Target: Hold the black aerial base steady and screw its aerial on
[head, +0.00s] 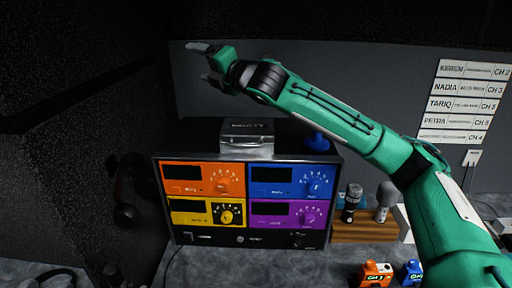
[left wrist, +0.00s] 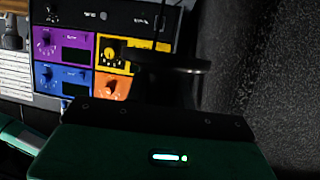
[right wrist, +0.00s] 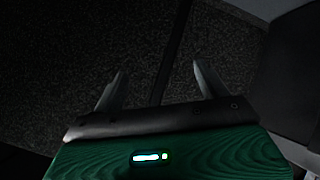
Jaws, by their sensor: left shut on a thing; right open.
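My right gripper (head: 205,63) is raised above the rack in the head view, pointing left. It is open, and its two fingers (right wrist: 160,88) stand apart in the right wrist view with nothing clearly held between them. My left gripper (left wrist: 165,88) is not clearly seen in the head view. In the left wrist view it is shut on a dark round disc, which looks like the black aerial base (left wrist: 175,59). A thin dark upright line shows above the disc; I cannot tell whether it is the aerial. The fingers are mostly lost in shadow.
A rack (head: 240,240) with orange, blue, yellow and purple panels stands on the counter. A silver box (head: 246,137) and a blue puck (head: 316,143) sit on top. Microphones (head: 352,200) stand at right, with an orange pack (head: 375,274) in front. A dark textured wall closes the left.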

